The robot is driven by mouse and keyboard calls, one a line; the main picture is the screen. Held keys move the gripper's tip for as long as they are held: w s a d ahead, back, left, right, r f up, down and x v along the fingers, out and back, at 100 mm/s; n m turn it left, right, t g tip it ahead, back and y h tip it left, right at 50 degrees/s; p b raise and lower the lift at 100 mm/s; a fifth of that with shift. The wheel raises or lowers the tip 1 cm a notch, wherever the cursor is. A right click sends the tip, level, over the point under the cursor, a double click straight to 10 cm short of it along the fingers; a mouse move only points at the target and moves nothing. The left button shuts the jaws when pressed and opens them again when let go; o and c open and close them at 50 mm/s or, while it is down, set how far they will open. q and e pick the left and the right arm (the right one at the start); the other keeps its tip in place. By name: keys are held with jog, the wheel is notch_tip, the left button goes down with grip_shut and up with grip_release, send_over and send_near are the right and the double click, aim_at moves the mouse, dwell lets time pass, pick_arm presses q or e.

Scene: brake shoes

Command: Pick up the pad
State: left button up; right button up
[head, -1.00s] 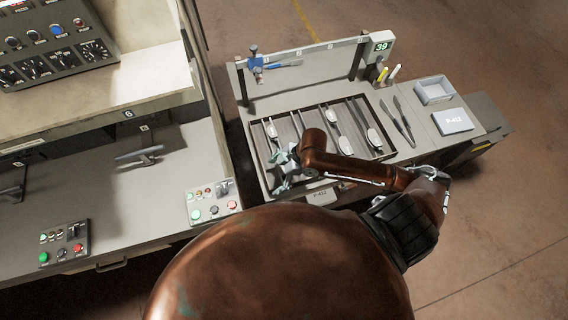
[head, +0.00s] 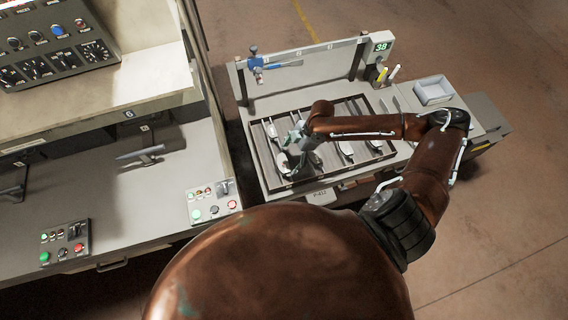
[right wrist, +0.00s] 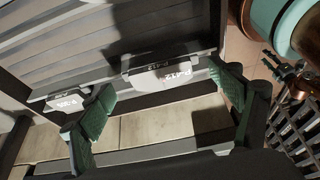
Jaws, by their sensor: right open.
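Several pale pads with dark backing stand in the slots of a dark tray (head: 262,160) on the bench. One pad (head: 345,148) shows to the right of my right gripper (head: 302,148), which is over the tray's middle-left part. In the right wrist view, a labelled pad (right wrist: 165,76) lies between the open green fingers of the right gripper (right wrist: 163,86), farther off from the camera. I cannot tell how much gap remains, but the fingers are not closed on it. A second labelled pad (right wrist: 66,103) is left of the left finger. My left gripper is not in view.
A rack with a numeric display (head: 381,47) stands behind the tray, with a blue tool (head: 256,62) hanging on it. A grey open bin (head: 434,90) is at the right. A control box (head: 212,203) stands on the left bench, close to the tray.

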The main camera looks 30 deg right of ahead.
jog(key=shift+x, duration=1.2)
jog(key=shift+c, duration=0.7)
jog(key=c, duration=1.4)
jog(key=shift+o, duration=0.2)
jog(key=shift+r, duration=0.1)
